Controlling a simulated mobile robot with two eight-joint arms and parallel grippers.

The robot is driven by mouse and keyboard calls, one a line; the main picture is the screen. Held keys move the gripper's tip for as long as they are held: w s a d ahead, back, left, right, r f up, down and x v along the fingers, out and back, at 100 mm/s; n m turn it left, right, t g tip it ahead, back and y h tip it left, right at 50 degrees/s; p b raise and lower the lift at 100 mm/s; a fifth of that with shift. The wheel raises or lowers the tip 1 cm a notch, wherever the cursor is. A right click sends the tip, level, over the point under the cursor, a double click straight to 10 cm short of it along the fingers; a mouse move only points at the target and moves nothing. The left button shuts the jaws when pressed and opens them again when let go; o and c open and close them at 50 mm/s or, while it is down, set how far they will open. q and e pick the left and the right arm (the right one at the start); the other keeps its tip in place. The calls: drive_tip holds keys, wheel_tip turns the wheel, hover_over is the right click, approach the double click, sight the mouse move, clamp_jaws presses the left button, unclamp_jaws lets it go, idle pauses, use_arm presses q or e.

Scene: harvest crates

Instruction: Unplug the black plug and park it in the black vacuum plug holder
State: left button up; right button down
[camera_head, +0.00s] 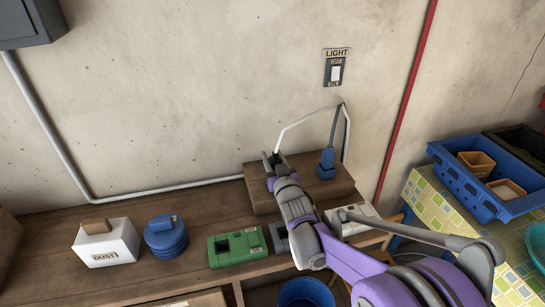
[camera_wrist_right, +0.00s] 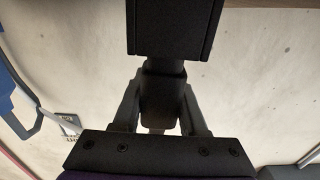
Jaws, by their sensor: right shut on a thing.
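My right gripper (camera_head: 271,162) is over the left part of the wooden riser on the bench. In the right wrist view its two fingers (camera_wrist_right: 160,105) are shut on a dark plug (camera_wrist_right: 162,92). A narrow neck joins the plug to a black block (camera_wrist_right: 175,28); I cannot tell how far the plug sits in it. In the head view the plug is mostly hidden by my gripper. A dark grey box (camera_head: 280,239) on the bench is partly hidden behind my right arm; I cannot tell whether it is the black holder. My left gripper is not in view.
A blue plug (camera_head: 327,159) with a cord stands on the riser (camera_head: 345,180). The bench holds a green box (camera_head: 222,257), a blue round container (camera_head: 166,240), a white DUST box (camera_head: 106,245) and a white box (camera_head: 352,214). A blue crate (camera_head: 460,190) stands right.

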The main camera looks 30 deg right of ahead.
drive_tip(key=shift+f+b, duration=0.35)
drive_tip(key=shift+f, duration=0.25)
drive_tip(key=shift+c, duration=1.8)
unclamp_jaws()
drive_tip(key=v, duration=1.1)
